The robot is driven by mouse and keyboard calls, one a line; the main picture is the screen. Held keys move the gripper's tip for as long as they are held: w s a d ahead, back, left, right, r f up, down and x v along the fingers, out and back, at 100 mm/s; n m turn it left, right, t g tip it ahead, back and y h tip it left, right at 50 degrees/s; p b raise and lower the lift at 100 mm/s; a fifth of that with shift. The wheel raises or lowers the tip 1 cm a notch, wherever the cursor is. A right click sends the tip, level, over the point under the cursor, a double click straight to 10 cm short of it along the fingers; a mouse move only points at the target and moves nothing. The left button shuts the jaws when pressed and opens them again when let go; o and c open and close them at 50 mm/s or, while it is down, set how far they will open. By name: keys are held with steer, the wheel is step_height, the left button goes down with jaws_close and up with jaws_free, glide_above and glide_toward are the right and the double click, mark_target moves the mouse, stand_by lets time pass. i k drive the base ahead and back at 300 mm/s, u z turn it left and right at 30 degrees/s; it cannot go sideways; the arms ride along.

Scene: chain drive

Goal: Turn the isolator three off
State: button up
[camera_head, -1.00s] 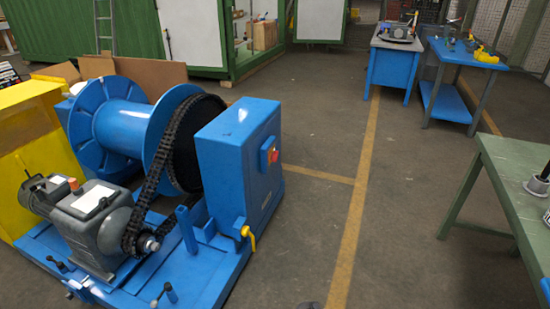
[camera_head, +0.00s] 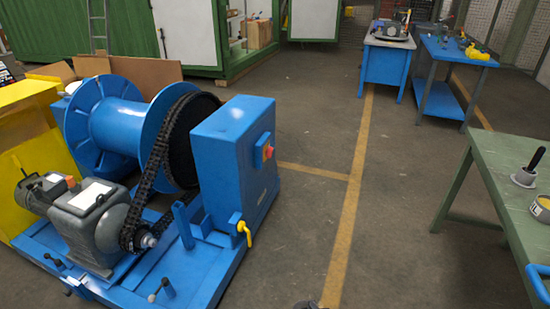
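A blue cabinet (camera_head: 228,165) stands at the right end of the blue winch frame. On its right face is a switch with a red knob on a small blue box (camera_head: 266,150). A yellow handle (camera_head: 244,232) hangs at the cabinet's lower front corner, pointing down. No label reading isolator three is legible, so I cannot tell which of these it is. My gripper is not in view. A small dark shape at the bottom edge is too cut off to identify.
The chain (camera_head: 150,185) runs from the grey gearbox motor (camera_head: 90,225) to the blue drum (camera_head: 112,125). A green table (camera_head: 510,190) stands at the right with a cup and a tin. Blue benches (camera_head: 385,70) stand at the back. The floor between is clear.

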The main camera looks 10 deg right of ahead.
mark_target(269, 152)
steer(key=k, duration=1.25)
steer(key=z, duration=0.5)
steer(key=i, duration=2)
steer(key=u, duration=0.4)
steer(key=i, duration=0.4)
steer(key=u, duration=0.25)
